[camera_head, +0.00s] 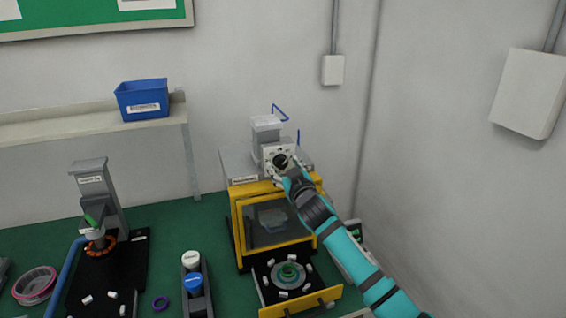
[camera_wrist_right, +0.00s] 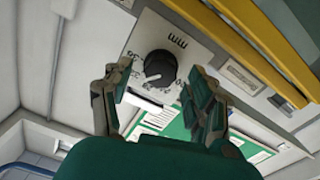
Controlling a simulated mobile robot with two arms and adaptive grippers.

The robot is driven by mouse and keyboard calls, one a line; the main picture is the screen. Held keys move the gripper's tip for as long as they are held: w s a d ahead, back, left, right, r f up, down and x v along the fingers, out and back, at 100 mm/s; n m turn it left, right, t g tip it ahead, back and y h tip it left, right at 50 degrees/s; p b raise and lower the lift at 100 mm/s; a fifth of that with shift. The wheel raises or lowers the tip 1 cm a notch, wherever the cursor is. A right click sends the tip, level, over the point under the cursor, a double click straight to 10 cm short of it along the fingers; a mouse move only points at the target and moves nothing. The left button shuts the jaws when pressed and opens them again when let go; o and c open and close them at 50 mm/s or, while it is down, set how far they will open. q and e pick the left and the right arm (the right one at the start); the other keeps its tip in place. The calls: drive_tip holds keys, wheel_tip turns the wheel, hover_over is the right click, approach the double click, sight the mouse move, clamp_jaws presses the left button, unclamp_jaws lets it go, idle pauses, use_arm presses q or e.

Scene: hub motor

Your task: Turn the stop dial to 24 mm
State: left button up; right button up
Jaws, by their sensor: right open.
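The stop dial is a round black knob (camera_wrist_right: 159,66) with a white pointer mark, on a pale square plate (camera_wrist_right: 180,38) marked "mm" with numbers around it. In the head view the dial (camera_head: 280,161) is on the front of the grey unit on top of the yellow machine (camera_head: 238,222). My right gripper (camera_wrist_right: 158,98) is open, with one finger on each side of the dial in the wrist view and a gap around the knob. In the head view my right gripper (camera_head: 286,170) partly covers the plate. The exact number at the pointer is too small to read. My left gripper is not in view.
The yellow machine's drawer (camera_head: 318,300) is pulled out, with a round fixture (camera_head: 291,275) in it. A grey press (camera_head: 92,172) stands at left. White and blue capped bottles (camera_head: 192,283) stand between them. A blue bin (camera_head: 142,97) is on the shelf. The wall is close behind.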

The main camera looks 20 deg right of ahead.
drive_tip(key=shift+w+a, duration=0.1)
drive_tip(key=shift+w, duration=0.55)
drive_tip(key=shift+c, duration=0.2)
drive_tip(key=c, duration=1.1)
